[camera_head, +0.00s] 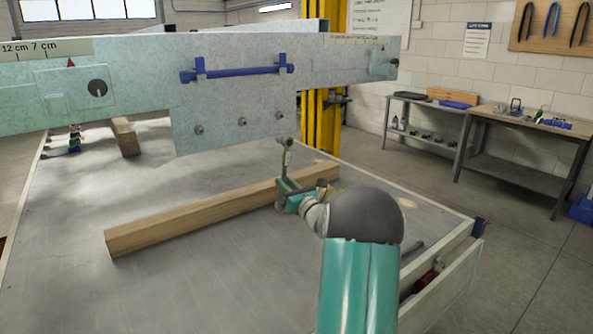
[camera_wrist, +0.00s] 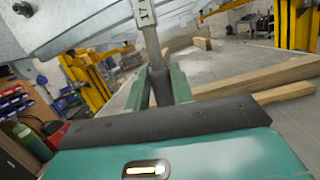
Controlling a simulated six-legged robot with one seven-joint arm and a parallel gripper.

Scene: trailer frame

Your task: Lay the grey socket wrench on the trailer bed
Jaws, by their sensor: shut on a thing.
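The grey socket wrench (camera_head: 287,155) stands roughly upright in my gripper (camera_head: 288,187), its round head at the top. In the wrist view the wrench (camera_wrist: 152,42) rises between the two teal fingers of my gripper (camera_wrist: 160,86), which are shut on it; its upper end runs out of the frame. The trailer bed (camera_head: 230,265) is a wide grey surface below. My gripper is above the bed, seen over the right part of a wooden beam. My forearm hides part of the bed at the lower right.
The wooden beam (camera_head: 190,221) lies across the bed. A pale metal frame (camera_head: 235,110) with a blue bar (camera_head: 240,73) hangs close behind the wrench. A shorter wood block (camera_head: 126,138) lies at the back left. Bare bed shows in front of and behind the beam.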

